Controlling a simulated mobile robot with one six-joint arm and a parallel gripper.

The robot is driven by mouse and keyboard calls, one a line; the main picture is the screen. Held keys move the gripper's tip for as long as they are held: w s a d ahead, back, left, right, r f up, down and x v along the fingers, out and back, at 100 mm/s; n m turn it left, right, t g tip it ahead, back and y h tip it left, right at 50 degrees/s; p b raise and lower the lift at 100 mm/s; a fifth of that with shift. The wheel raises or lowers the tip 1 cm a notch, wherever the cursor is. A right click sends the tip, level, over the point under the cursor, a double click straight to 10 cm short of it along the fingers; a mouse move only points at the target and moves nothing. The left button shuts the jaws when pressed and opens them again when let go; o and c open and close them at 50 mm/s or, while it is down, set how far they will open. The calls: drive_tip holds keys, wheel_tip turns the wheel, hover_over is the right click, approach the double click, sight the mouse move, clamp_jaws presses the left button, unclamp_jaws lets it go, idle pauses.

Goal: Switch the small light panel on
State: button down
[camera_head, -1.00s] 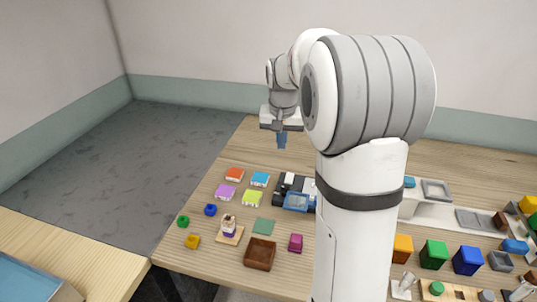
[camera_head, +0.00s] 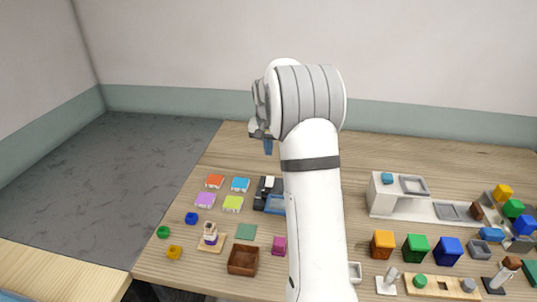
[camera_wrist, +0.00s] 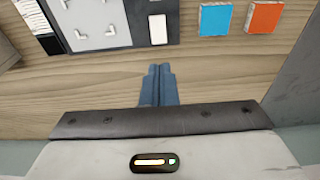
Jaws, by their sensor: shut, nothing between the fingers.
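A dark device (camera_head: 259,196), which looks like the light panel unit, lies on the table, partly hidden behind my arm in the head view. It carries a small white block or rocker (camera_head: 270,182). In the wrist view the white rocker (camera_wrist: 157,29) sits on the dark housing, beside a grey plate with white corner marks (camera_wrist: 98,22). I cannot tell whether any light is lit. My gripper (camera_head: 268,149) is shut and empty, above the table beyond the device. Its blue fingertips in the wrist view (camera_wrist: 160,70) are apart from the rocker and in line with it.
A cyan block (camera_wrist: 214,19) and an orange block (camera_wrist: 264,16) lie beside the device. Purple (camera_head: 205,200) and lime (camera_head: 233,203) blocks lie nearer. A brown tray (camera_head: 243,259) and a figurine (camera_head: 210,234) stand in front. Bare table lies beyond the device.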

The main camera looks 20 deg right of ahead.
sight(270, 178)
drive_tip(key=f, duration=0.4)
drive_tip(key=w+f+p, duration=0.1)
drive_tip(key=f, duration=0.3)
drive_tip(key=d+f+p, duration=0.1)
drive_tip(key=f, duration=0.2)
drive_tip(key=shift+w+f, duration=0.3)
drive_tip(key=shift+f, duration=0.1)
